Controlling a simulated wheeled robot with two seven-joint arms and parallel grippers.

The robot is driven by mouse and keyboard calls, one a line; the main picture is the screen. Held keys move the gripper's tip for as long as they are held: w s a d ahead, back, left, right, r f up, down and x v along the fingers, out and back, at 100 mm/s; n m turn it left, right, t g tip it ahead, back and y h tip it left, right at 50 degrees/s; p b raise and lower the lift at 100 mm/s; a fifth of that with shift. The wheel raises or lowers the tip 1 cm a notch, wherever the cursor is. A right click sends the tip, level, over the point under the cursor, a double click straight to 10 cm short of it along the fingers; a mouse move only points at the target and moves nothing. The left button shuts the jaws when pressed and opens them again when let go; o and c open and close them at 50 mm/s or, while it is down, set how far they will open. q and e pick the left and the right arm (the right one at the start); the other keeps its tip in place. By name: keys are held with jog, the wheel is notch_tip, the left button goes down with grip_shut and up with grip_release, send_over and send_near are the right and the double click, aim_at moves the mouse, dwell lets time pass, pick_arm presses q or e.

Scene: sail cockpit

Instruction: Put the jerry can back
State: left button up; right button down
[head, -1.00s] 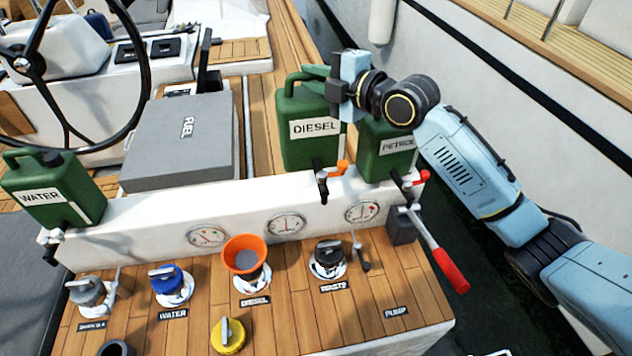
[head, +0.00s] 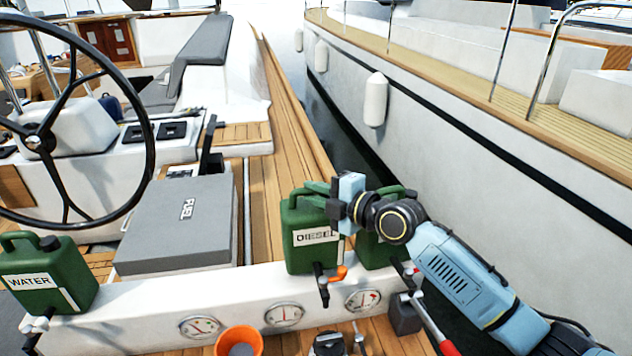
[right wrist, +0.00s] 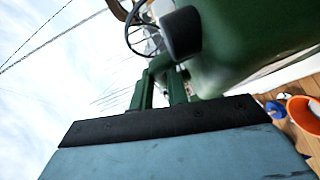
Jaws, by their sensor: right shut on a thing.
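The green diesel jerry can (head: 308,252) stands upright at the far side of the white ledge, its label facing me. My right gripper (head: 328,188) is at the top of this can and is shut on its handle. In the right wrist view the green can (right wrist: 245,45) and its dark cap (right wrist: 181,33) fill the upper right, beyond the gripper (right wrist: 160,88). A green petrol can (head: 372,252) stands just to the right, partly hidden by my arm. A green water can (head: 45,280) stands at the left end of the ledge. My left gripper is not in view.
A grey fuel box (head: 180,225) lies left of the diesel can. A white ledge (head: 130,312) carries gauges and clamp levers. The steering wheel (head: 75,130) is at left; open water and another boat (head: 500,170) lie right.

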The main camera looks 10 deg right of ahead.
aim_at(316, 208)
jog(key=shift+f, duration=1)
jog(key=shift+f+b, duration=0.2)
jog(key=shift+b, duration=0.1)
jog(key=c, duration=1.7)
grip_release()
jog(key=shift+f, duration=0.3)
jog(key=o, duration=0.3)
jog(key=shift+r, duration=0.15)
jog(key=shift+o, duration=0.2)
jog(key=shift+r, duration=0.1)
jog(key=shift+r+p, duration=0.15)
jog(key=shift+p, duration=0.15)
jog(key=b+v, duration=0.1)
jog(key=v, duration=1.1)
